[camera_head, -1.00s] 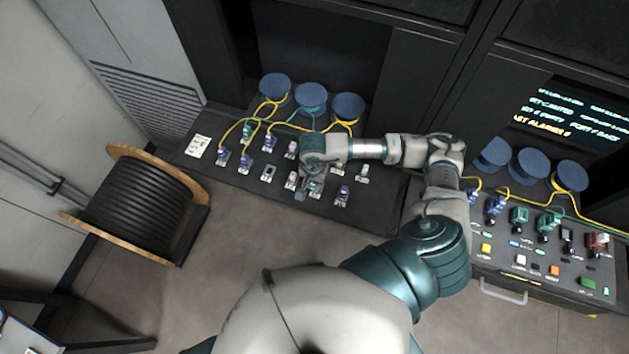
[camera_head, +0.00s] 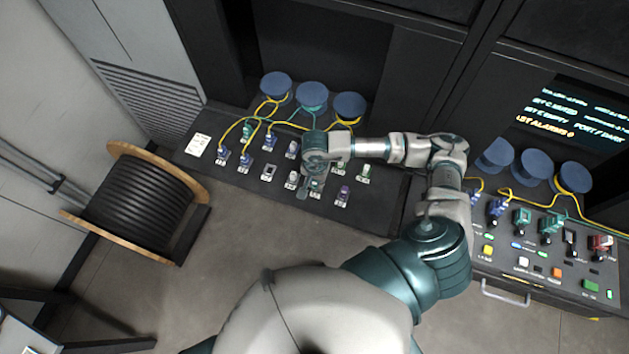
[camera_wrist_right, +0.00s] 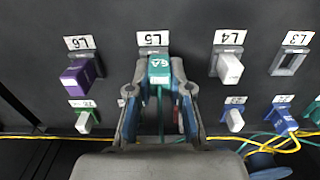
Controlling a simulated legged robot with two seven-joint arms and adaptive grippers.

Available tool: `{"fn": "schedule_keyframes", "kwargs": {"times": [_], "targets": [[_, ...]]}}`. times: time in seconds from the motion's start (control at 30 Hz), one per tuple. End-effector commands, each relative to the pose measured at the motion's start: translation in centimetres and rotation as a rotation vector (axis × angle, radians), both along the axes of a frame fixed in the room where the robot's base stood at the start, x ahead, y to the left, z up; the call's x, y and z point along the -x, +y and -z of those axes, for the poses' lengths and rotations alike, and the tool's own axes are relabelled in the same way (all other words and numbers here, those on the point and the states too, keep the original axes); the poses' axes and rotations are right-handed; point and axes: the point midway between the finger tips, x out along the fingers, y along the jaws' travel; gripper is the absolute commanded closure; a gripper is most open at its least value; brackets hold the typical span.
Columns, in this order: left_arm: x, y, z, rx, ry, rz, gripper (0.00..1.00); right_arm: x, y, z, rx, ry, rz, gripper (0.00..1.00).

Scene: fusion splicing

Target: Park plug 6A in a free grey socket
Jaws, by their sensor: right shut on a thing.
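Plug 6A (camera_wrist_right: 159,68) is a green plug with a teal cable running back from it between my fingers. My right gripper (camera_wrist_right: 160,88) is shut on it, one finger on each side. The plug is at the socket position under the label L5 (camera_wrist_right: 152,39); I cannot tell how deeply it is seated. In the head view my right gripper (camera_head: 315,184) is over the front row of the left panel, mostly hidden by my wrist. Grey socket L3 (camera_wrist_right: 288,63) looks empty; it also shows in the head view (camera_head: 269,172). My left gripper is out of view.
Beside L5, a purple plug (camera_wrist_right: 80,74) sits at L6 and a white plug (camera_wrist_right: 230,69) at L4. Another row holds a white-and-green plug (camera_wrist_right: 86,119) and blue plugs (camera_wrist_right: 285,119). Yellow cables (camera_wrist_right: 30,136) run past that row. A cable drum (camera_head: 135,205) stands left.

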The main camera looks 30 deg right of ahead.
Motion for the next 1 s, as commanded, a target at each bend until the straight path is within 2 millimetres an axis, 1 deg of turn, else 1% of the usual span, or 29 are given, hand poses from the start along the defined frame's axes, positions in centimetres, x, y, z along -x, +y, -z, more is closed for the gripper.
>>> {"fn": "schedule_keyframes", "kwargs": {"times": [0.23, 0.5, 1.0], "targets": [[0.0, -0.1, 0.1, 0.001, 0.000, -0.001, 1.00, 0.0, -0.1, 0.0, 0.000, 0.000, 0.001, 1.00], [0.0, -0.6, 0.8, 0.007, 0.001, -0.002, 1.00, 0.0, -0.6, 0.1, -0.004, 0.000, 0.003, 1.00], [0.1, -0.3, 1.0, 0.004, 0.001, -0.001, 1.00, 0.0, -0.8, 0.2, -0.007, -0.001, 0.003, 1.00]]}}
